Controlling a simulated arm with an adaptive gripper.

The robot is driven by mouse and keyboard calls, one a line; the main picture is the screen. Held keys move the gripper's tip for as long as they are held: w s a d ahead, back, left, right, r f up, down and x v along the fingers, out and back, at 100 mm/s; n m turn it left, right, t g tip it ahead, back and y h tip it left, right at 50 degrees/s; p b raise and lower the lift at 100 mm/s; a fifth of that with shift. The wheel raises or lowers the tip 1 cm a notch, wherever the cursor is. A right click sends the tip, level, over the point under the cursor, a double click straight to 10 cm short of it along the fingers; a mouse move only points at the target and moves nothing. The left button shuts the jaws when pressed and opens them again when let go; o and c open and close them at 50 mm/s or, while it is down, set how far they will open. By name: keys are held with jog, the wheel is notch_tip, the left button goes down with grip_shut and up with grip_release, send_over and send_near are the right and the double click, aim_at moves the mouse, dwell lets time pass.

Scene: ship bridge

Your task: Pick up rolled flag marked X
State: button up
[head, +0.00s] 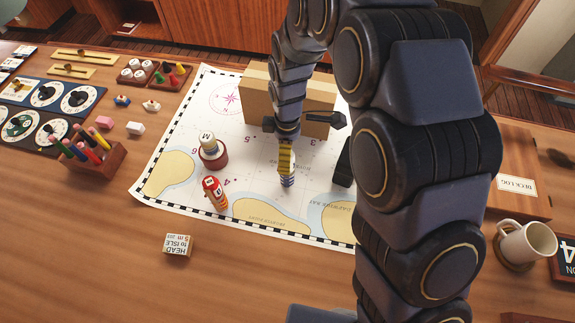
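Several rolled flags stand on the sea chart (240,165) in the head view. A yellow and dark striped roll with a blue and white lower end (287,165) is directly below my wrist. A red-orange roll with white patches (215,194) leans on the chart to its left. A white roll marked M (209,143) stands in a round red base. I cannot read an X on any roll. My gripper (289,136) is at the top of the striped roll. Its fingertips are not clear, so I cannot tell whether it grips the roll.
A cardboard-coloured box (255,95) stands behind my wrist. A small block marked HEAD TO ISLE (178,245) lies in front of the chart. A pen holder (95,170) and dial panels (45,97) are at left. A mug (527,243) is at right. The front left table is clear.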

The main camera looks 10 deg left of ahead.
notch_tip(320, 180, down, 5)
jog(key=shift+r, duration=0.2)
jog(key=c, duration=1.2)
jog(key=shift+r, duration=0.1)
